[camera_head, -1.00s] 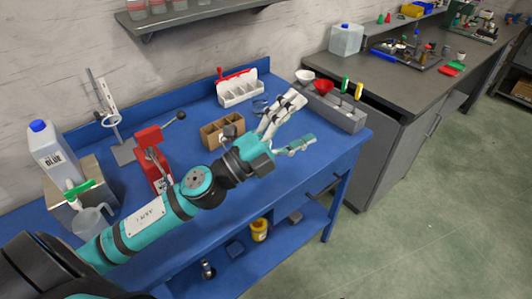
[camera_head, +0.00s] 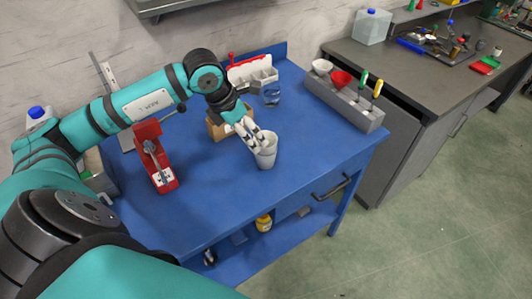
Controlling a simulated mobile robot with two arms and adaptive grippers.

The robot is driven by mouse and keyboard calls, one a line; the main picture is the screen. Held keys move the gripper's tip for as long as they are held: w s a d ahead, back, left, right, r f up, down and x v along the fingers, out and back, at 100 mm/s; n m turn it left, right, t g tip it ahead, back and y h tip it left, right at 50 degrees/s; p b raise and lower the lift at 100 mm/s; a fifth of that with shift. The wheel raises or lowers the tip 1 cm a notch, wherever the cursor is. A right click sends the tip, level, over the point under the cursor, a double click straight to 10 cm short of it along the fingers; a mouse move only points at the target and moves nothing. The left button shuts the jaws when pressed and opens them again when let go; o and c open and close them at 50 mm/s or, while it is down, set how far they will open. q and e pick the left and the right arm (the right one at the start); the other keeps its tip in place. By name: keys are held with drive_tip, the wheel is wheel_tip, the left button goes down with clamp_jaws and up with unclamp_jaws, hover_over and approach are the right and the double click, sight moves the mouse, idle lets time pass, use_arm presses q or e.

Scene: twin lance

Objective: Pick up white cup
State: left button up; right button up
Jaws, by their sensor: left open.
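The white cup (camera_head: 266,155) stands upright on the blue workbench (camera_head: 225,215), near the bench's middle. My left gripper (camera_head: 256,139) reaches down to it from the upper left. Its pale fingers are open, at the cup's rim and left side. Whether a finger is inside the cup or touching it, I cannot tell. The fingers cover part of the cup's left rim. My right gripper is not in view.
A cardboard divider box (camera_head: 217,129) is close behind the gripper. A blue glass (camera_head: 271,96) and a white rack (camera_head: 252,74) stand further back. A red press (camera_head: 155,160) is to the left. A grey holder (camera_head: 345,103) with funnels and screwdrivers is at right. The front bench is clear.

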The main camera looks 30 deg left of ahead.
sight(265, 156)
use_arm(q)
drive_tip(key=p+x, duration=0.1)
drive_tip(key=x, duration=0.6)
drive_tip(key=shift+w+d, duration=0.1)
drive_tip(key=shift+w, duration=0.05)
drive_tip(key=shift+w+d+f+p, duration=0.15)
drive_tip(key=shift+w+f+p, duration=0.1)
drive_tip(key=shift+f+p, duration=0.3)
drive_tip(key=p+x, duration=0.1)
drive_tip(key=x, duration=0.2)
drive_tip(key=shift+w+d+f+p, duration=0.15)
drive_tip(key=shift+w+d+p, duration=0.05)
drive_tip(key=shift+w+p, duration=0.15)
drive_tip(key=shift+w+f, duration=0.1)
drive_tip(key=shift+f, duration=0.25)
drive_tip(key=c, duration=1.1)
